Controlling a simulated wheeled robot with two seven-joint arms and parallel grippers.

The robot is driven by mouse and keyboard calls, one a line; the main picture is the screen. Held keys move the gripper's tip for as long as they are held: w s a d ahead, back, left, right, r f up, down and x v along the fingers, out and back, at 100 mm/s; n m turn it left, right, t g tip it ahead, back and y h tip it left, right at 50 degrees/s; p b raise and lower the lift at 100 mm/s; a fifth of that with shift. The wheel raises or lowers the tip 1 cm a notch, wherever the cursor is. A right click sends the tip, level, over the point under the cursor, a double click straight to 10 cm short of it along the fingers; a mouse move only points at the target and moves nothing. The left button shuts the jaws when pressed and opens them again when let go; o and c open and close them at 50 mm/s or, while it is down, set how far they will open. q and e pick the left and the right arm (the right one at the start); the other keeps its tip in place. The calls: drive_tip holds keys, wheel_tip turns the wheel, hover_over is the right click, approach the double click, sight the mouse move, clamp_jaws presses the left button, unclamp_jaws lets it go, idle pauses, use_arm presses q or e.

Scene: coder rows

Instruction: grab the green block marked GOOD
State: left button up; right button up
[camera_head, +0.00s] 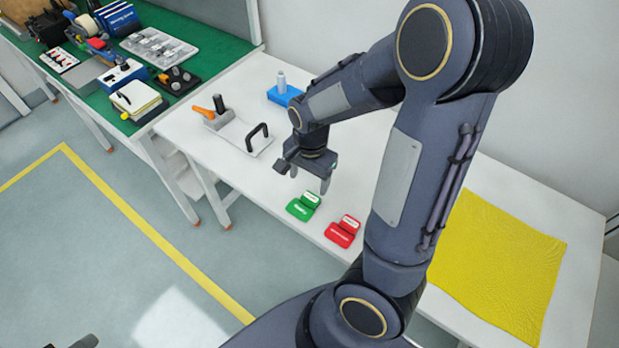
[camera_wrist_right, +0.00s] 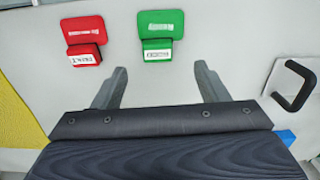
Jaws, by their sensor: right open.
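In the right wrist view the block (camera_wrist_right: 157,51) touches the pad (camera_wrist_right: 160,22); the label is too small to read. A red block (camera_head: 349,223) with a white label is by a red pad (camera_head: 339,236) to the right. My right gripper (camera_head: 309,179) is open and empty above and just behind the green block. In the wrist view its fingers (camera_wrist_right: 160,70) are spread to either side of the block's line, apart from it. A dark piece at the bottom left may be my left gripper.
A tray with a black handle (camera_head: 258,136), an orange-handled tool (camera_head: 205,112) and a blue holder (camera_head: 284,95) stand farther back. A yellow cloth (camera_head: 495,265) covers the table's right part. A cluttered green bench (camera_head: 190,50) adjoins at left.

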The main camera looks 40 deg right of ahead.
sight(311, 197)
drive_tip(key=f, duration=0.8)
drive_tip(key=shift+d+f+b, duration=0.1)
drive_tip(key=shift+d+b, duration=0.25)
drive_tip(key=c, duration=1.1)
drive_tip(key=shift+o, duration=0.2)
